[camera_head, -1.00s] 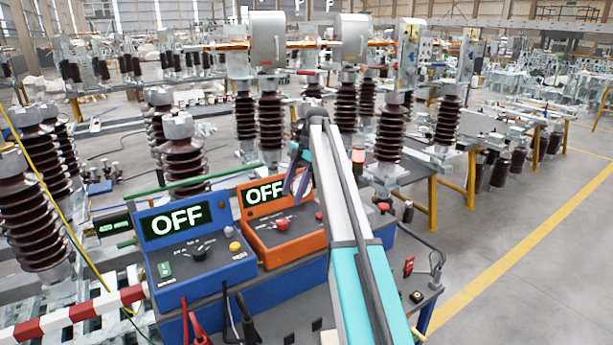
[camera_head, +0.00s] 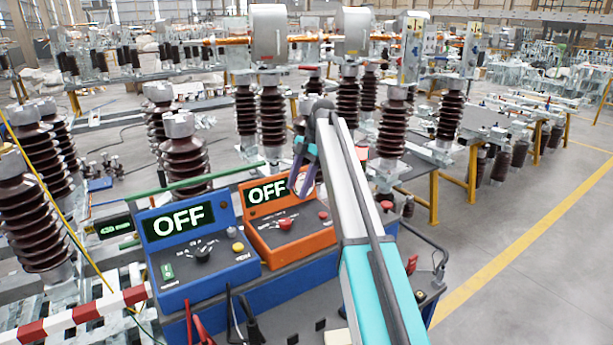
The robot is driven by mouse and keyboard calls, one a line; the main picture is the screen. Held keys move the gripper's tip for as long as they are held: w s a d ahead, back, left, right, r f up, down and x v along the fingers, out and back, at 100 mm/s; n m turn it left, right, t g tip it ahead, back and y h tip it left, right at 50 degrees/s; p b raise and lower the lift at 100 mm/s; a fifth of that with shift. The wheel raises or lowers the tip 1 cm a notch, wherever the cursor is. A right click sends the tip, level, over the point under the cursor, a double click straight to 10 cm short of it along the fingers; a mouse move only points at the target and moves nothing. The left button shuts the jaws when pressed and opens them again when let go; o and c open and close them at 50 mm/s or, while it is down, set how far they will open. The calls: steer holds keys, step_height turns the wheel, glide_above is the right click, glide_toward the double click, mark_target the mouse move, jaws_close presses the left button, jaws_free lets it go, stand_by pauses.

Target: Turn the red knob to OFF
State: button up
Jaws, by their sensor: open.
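The orange instrument box (camera_head: 300,240) sits on the bench, and its dark display (camera_head: 268,192) reads OFF in white. The red knob (camera_head: 284,224) is on its sloped grey front panel, under the display. The knob's pointer is too small to read. My gripper (camera_head: 302,186) hangs just above and right of the knob in the picture, in front of the right end of the display. Its purple fingers look apart, with nothing between them, and do not appear to touch the knob. My arm hides what lies behind it to the right.
A blue instrument box (camera_head: 210,270) with a black knob (camera_head: 202,254) and an OFF display (camera_head: 178,221) stands left of the orange one. Cables hang in front. A green bar (camera_head: 190,182) runs behind the boxes. Brown ribbed insulators (camera_head: 272,120) stand behind. Floor is clear at right.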

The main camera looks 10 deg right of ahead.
steer(key=shift+p+v, duration=1.25)
steer(key=shift+p, duration=0.15)
steer(key=shift+a, duration=0.15)
